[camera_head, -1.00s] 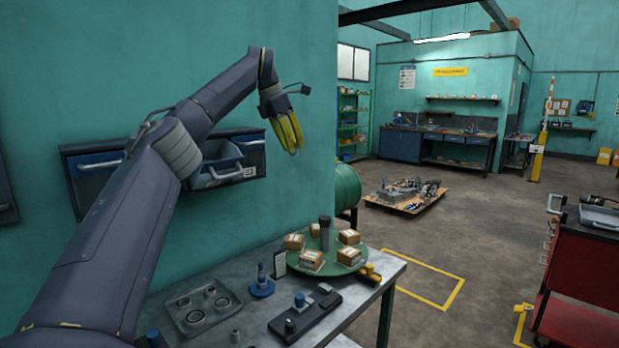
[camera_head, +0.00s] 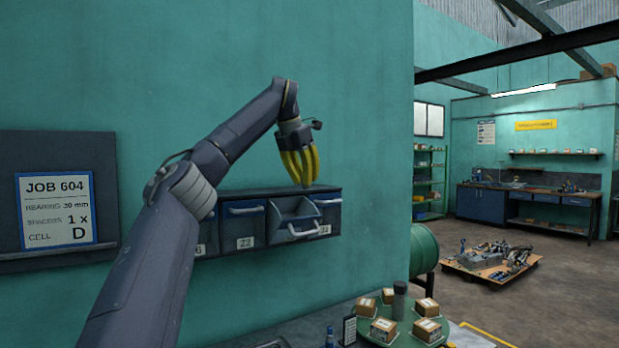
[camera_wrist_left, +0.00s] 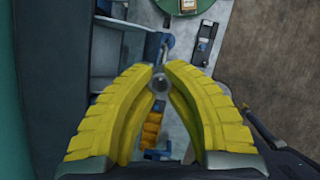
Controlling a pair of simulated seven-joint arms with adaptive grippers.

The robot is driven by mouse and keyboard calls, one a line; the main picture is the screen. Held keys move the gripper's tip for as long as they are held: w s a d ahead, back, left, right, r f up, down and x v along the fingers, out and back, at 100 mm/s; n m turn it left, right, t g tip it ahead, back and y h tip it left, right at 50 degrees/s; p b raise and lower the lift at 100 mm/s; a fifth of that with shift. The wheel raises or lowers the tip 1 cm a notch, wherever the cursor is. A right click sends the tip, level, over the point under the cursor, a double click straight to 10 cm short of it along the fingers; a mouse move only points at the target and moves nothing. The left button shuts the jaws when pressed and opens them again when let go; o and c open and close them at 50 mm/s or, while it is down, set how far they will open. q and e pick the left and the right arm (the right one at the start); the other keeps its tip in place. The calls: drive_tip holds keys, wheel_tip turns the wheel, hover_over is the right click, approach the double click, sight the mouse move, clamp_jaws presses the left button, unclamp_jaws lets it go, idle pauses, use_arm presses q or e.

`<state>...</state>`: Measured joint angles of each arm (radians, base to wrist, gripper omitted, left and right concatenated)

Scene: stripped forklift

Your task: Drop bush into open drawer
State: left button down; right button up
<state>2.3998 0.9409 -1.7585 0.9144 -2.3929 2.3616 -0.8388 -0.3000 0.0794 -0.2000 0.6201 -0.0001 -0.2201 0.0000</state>
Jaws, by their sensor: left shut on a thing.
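My left gripper (camera_head: 304,182) has yellow fingers pointing down over the open drawer (camera_head: 295,230) of the wall cabinet. In the left wrist view, its fingertips (camera_wrist_left: 160,78) are shut on a small round grey bush (camera_wrist_left: 160,84). In the head view the bush is too small to make out clearly. The open drawer is pulled out from the row and has a light handle. The fingertips are close above its rear part; how much height lies between cannot be told. My right gripper is not in view.
Closed drawers (camera_head: 245,225) flank the open one, one labelled 22. A job board (camera_head: 56,205) reading "JOB 604" and "CELL D" hangs at left. Below is a bench with a green round tray (camera_head: 395,335) of small boxes. A green drum (camera_head: 424,248) stands right of the cabinet.

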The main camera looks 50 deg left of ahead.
use_arm(q)
drive_tip(key=shift+w+a+f, duration=0.15)
drive_tip(key=shift+a+f, duration=0.35)
drive_tip(key=shift+a, duration=0.3)
drive_tip(key=shift+w+a+f, duration=0.2)
drive_tip(key=shift+a+f, duration=0.3)
drive_tip(key=shift+a, duration=0.25)
drive_tip(key=shift+w+a+f, duration=0.15)
drive_tip(key=shift+a+f, duration=0.35)
drive_tip(key=shift+a, duration=0.3)
drive_tip(key=c, duration=1.4)
unclamp_jaws()
drive_tip(key=shift+v, duration=6)
drive_tip(key=shift+r, duration=0.1)
drive_tip(key=shift+w, duration=0.1)
